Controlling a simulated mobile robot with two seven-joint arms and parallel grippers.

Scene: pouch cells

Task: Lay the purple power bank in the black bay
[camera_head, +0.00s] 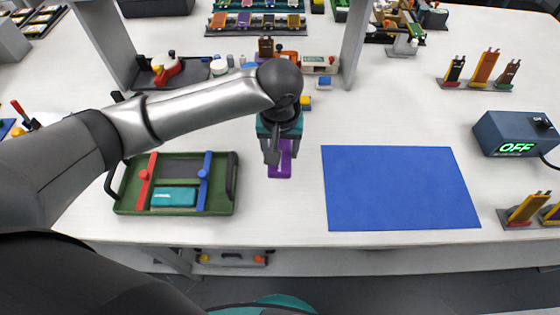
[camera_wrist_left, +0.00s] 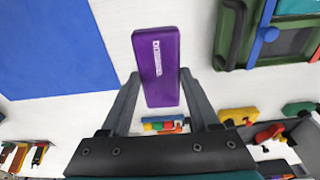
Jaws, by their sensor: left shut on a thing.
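My left gripper (camera_head: 283,155) points down over the white table, between the green tray and the blue mat. It is shut on the purple power bank (camera_head: 281,166), partly hidden by the gripper in the head view. In the left wrist view the power bank (camera_wrist_left: 157,68) sits between the two fingers, its face with white marking showing. I cannot tell how far it is above the table. The green tray (camera_head: 124,207) is left of the gripper, with a red and a blue clamp and a teal block (camera_head: 174,197). A dark recess (camera_wrist_left: 294,42) shows beside the blue clamp in the left wrist view; I cannot tell if it is the black bay. My right gripper is out of view.
The blue mat (camera_head: 400,190) lies flat and empty on the right. A blue box reading OFF (camera_head: 510,134) stands at the right edge. Small coloured parts and a grey-posted rack with cells are at the back. The table's front edge is close to the tray.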

